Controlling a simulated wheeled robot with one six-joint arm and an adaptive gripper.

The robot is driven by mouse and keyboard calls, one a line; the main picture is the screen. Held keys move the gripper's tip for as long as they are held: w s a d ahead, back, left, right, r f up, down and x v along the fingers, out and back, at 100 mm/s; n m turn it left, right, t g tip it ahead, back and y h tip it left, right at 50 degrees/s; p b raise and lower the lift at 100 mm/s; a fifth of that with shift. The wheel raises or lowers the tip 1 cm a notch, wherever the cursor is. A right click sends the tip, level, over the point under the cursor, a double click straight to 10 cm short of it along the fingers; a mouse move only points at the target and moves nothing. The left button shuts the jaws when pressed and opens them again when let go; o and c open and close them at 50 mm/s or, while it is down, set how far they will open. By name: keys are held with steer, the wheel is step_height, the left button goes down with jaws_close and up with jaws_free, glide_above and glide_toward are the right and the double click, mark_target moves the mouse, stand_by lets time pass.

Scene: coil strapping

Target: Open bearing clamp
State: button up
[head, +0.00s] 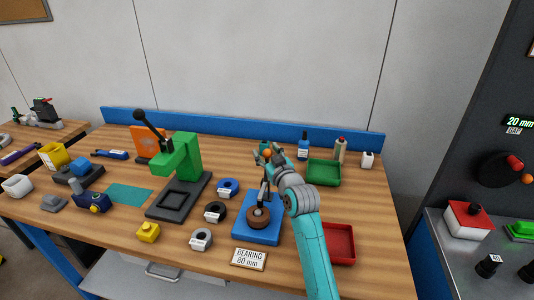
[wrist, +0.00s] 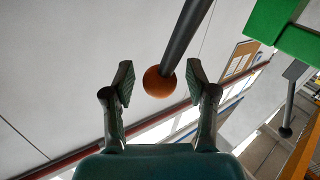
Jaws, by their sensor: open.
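The bearing clamp has a blue base (head: 243,234) on the workbench. A brown ring-shaped bearing (head: 258,219) sits on it, beneath the clamp's metal parts. The clamp's dark lever (wrist: 187,33) ends in an orange ball knob (wrist: 158,83). My gripper (wrist: 161,80) is open, with one finger on each side of the knob in the wrist view; neither finger visibly presses on it. In the head view my gripper (head: 268,153) is above and behind the base, with the knob showing near its fingers. My arm hides part of the clamp's right side.
A green press (head: 181,160) with a black lever stands left of the clamp. Several rolls, including a blue one (head: 228,187), lie between them. A green tray (head: 324,172), bottles and a red tray (head: 341,243) are to the right. A "BEARING 80 mm" sign (head: 248,257) stands in front.

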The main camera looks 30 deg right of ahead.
jaws_close()
steer(key=shift+w+d, duration=0.1)
stand_by(0.3)
steer(key=shift+w+d+f+m+g+y, duration=0.35)
steer(key=shift+w+d+m+g, duration=0.3)
steer(key=shift+g, duration=0.25)
steer(key=w+d+f+m+g+y, duration=0.3)
steer(key=f+g+y, duration=0.1)
steer(key=f+g, duration=0.2)
steer(key=shift+w+d+f+m+g, duration=0.2)
steer(key=shift+f+m+g, duration=0.15)
steer(key=shift+g, duration=0.05)
